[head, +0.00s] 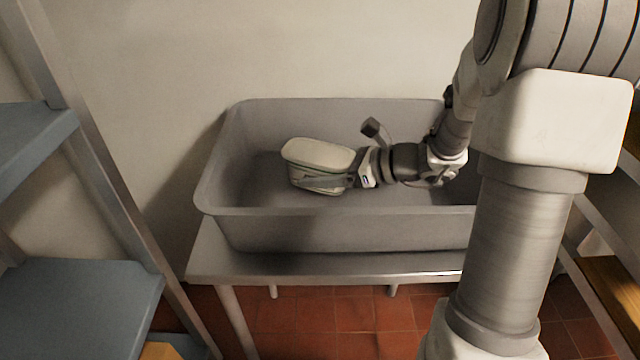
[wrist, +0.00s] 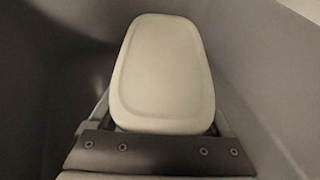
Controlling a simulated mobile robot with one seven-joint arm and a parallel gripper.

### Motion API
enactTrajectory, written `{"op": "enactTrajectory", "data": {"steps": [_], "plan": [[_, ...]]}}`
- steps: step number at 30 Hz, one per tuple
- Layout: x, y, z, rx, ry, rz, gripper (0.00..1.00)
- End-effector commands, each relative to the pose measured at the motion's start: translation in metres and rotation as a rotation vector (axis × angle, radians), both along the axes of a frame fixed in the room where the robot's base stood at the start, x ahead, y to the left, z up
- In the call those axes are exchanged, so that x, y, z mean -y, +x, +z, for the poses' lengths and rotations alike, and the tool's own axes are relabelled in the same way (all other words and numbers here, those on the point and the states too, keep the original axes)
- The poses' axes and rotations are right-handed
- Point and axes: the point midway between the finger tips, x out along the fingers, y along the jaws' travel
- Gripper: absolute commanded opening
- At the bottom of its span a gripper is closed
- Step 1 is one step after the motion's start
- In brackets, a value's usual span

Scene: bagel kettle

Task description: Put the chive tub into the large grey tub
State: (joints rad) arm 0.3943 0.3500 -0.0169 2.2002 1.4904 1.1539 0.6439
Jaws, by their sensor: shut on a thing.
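The chive tub (head: 318,156), with a pale cream lid, is inside the walls of the large grey tub (head: 345,228) in the head view. In the wrist view the chive tub's lid (wrist: 165,75) fills the middle, with the grey tub's walls (wrist: 245,45) around it. My gripper (head: 330,181) is shut on the chive tub from its right side. The chive tub looks roughly level, slightly tilted. I cannot tell whether its underside touches the grey tub's floor. My arm hides the right end of the grey tub.
The grey tub stands on a metal table (head: 215,262) against a plain wall. A blue-grey shelf unit (head: 75,300) is at the left. Another rack with a wooden shelf (head: 612,285) is at the right. The grey tub's floor left of the chive tub looks clear.

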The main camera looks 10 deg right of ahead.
Motion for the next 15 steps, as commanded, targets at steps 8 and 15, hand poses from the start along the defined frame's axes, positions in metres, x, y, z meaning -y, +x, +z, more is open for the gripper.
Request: {"op": "enactTrajectory", "data": {"steps": [8, 15], "plan": [[0.0, 0.0, -0.024, 0.001, 0.002, 0.0, 0.0], [0.0, 0.0, -0.027, 0.001, 0.002, 0.0, 0.0]]}}
